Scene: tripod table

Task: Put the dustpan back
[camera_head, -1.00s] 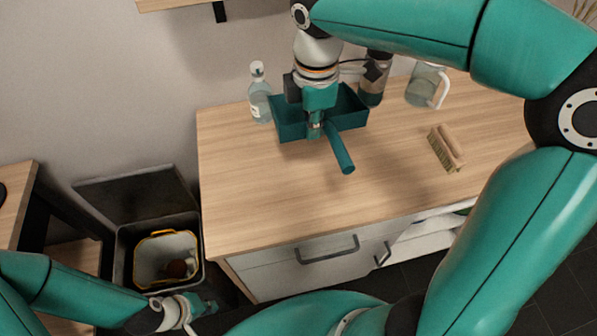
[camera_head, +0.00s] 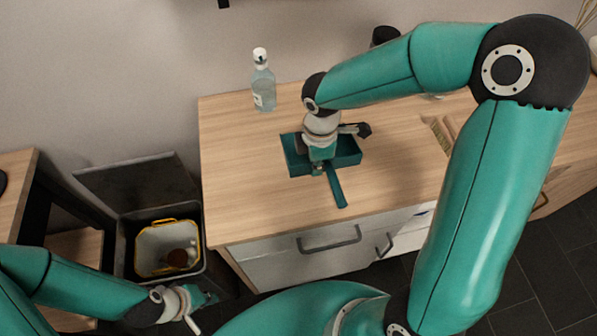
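The teal dustpan (camera_head: 345,154) is over the wooden worktop, its tray towards the wall and its handle (camera_head: 337,188) pointing to the front edge. My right gripper (camera_head: 318,169) comes down from above and is shut on the dustpan where handle and tray meet. I cannot tell whether the dustpan touches the worktop. My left gripper (camera_head: 203,301) is low at the left, in front of the bin, away from the dustpan. Its fingers are too small and angled to read.
A clear bottle (camera_head: 263,88) stands at the back of the worktop (camera_head: 245,185). A brush (camera_head: 441,135) lies at the right, partly behind my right arm. A dark container (camera_head: 383,36) stands behind the arm. An open bin (camera_head: 125,245) is at the left. The worktop's left front is clear.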

